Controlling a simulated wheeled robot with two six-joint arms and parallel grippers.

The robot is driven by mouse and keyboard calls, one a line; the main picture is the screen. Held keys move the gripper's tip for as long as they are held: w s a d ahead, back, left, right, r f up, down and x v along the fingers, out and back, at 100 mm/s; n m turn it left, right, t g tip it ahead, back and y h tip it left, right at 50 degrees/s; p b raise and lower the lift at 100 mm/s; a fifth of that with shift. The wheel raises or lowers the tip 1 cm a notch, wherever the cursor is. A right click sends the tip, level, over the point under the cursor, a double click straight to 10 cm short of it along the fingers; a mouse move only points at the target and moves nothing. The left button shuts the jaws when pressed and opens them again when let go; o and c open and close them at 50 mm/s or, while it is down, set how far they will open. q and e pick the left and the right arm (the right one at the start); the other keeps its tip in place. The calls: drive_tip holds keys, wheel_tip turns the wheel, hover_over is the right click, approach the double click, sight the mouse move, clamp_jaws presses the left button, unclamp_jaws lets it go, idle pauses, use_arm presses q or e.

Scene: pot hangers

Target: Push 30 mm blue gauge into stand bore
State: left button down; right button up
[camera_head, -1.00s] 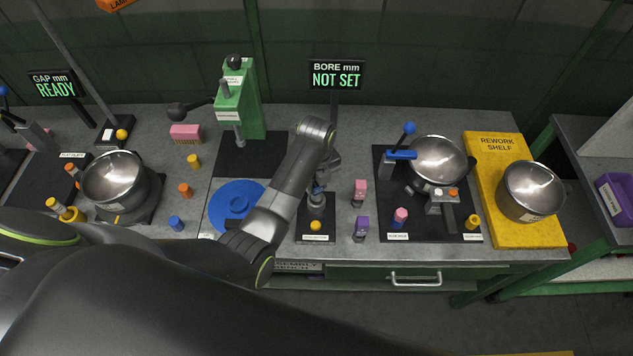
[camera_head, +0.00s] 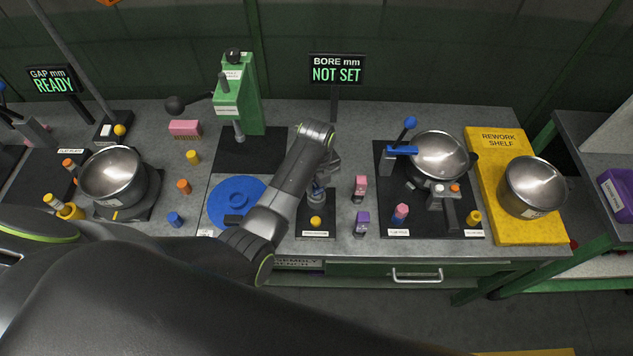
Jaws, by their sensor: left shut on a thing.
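My left gripper (camera_head: 319,187) is over the small dark bore stand (camera_head: 316,233), pointing down. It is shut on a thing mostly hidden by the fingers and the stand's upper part. Only a small bluish bit shows there, so I take it as the blue gauge. I cannot tell how deep it sits in the bore. The stand has a yellow knob (camera_head: 315,221) at its front. The bore display (camera_head: 337,74) behind it reads NOT SET. My right gripper is not in view.
Further right are a steel pan (camera_head: 438,157) on a fixture and a yellow rework shelf (camera_head: 485,228). A blue disc (camera_head: 217,196) and green press (camera_head: 250,100) are on the left.

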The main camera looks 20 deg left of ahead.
use_arm(q)
drive_tip(key=shift+f+b, duration=0.35)
drive_tip(key=shift+f, duration=0.5)
drive_tip(key=c, duration=1)
unclamp_jaws()
drive_tip(key=shift+r, duration=0.15)
